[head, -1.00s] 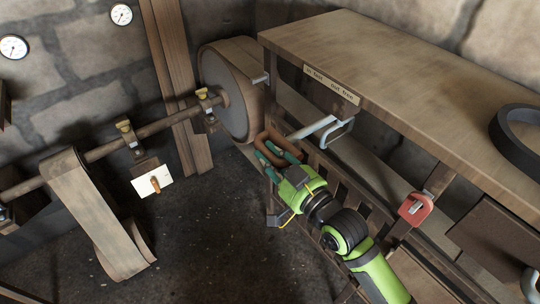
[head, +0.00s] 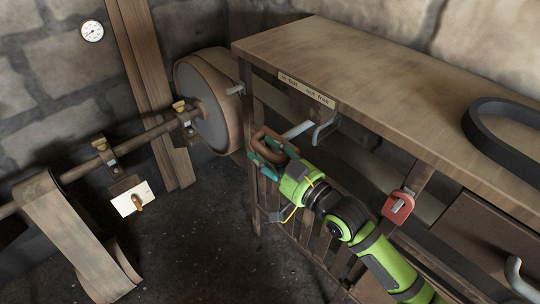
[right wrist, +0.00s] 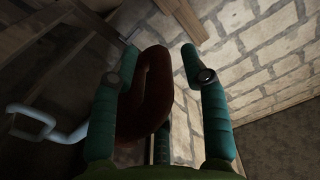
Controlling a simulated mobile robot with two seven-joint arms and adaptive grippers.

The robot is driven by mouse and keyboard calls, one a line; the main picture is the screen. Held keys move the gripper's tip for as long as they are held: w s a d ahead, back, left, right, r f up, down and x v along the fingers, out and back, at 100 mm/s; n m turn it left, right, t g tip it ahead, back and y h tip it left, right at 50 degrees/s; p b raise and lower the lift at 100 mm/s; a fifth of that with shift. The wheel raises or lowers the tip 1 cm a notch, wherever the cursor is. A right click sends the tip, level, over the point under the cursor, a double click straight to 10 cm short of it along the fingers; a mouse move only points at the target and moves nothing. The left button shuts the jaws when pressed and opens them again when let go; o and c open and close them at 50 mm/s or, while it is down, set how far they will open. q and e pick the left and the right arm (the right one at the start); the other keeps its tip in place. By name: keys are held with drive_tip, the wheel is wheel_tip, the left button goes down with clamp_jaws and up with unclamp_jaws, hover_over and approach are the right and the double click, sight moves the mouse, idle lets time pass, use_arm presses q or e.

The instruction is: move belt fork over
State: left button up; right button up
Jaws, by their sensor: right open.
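A brown closed loop (head: 268,138), which looks like the belt fork's handle, is at the near left end of the bench, below its top. My right gripper (head: 266,154), with teal fingers, is at the loop. In the right wrist view the brown loop (right wrist: 156,92) lies between the two open fingers (right wrist: 160,50), nearer the left one. A gap shows on the right side, so the fingers are not closed on it. Whether the left finger touches the loop I cannot tell. The rod behind the loop is mostly hidden. My left gripper is out of view.
A pale bent rod (head: 323,134) hangs under the bench top (head: 350,70), right of the loop. A label plate (head: 306,89) is on the bench edge. A large pulley (head: 215,100) on a shaft stands left. A black ring (head: 500,125) lies on the bench.

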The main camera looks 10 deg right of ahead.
drive_tip(key=v, duration=1.2)
drive_tip(key=shift+p+x, duration=1)
drive_tip(key=shift+x, duration=0.2)
drive_tip(key=p+x, duration=0.1)
drive_tip(key=x, duration=1.1)
drive_tip(key=shift+p, duration=0.35)
drive_tip(key=shift+c, duration=0.4)
clamp_jaws()
